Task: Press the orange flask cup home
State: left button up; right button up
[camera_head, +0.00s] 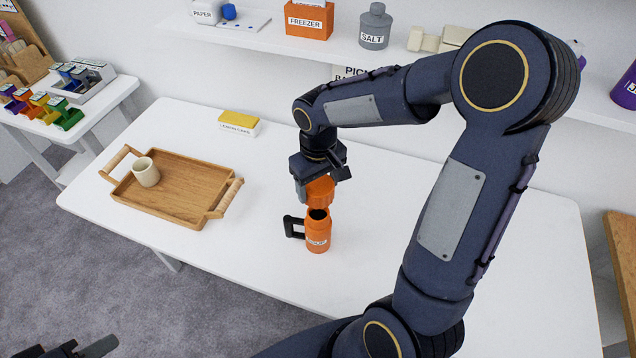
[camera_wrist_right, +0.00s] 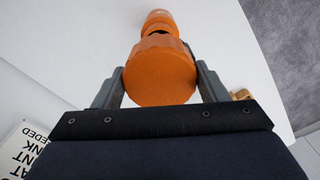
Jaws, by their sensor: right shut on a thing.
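The orange flask (camera_head: 318,234) stands upright on the white table, with a black handle on its left, a dark open mouth and a label on its front. My right gripper (camera_head: 318,182) is shut on the orange cup (camera_head: 320,191) and holds it just above the flask's mouth, slightly towards the back. The right wrist view shows the cup (camera_wrist_right: 160,72) between both fingers, with the flask (camera_wrist_right: 160,22) beyond it. Whether the cup touches the flask's rim is hard to tell. My left gripper (camera_head: 85,350) shows only in part at the bottom left corner, away from the table.
A wooden tray (camera_head: 190,184) with a cream cup (camera_head: 145,171) lies on the table's left. A yellow-topped box (camera_head: 239,123) stands at the back. A wall shelf (camera_head: 270,38) holds a salt jar (camera_head: 375,27) and an orange freezer box (camera_head: 309,19). The table's front is clear.

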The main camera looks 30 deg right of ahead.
jog(key=b, duration=0.4)
send_over(318, 212)
jog(key=shift+f, duration=2.7)
jog(key=shift+f, duration=2.55)
jog(key=o, duration=0.9)
notch_tip(318, 212, up, 7)
jog(key=shift+r+b, duration=0.15)
jog(key=shift+b, duration=0.2)
jog(key=shift+r, duration=0.2)
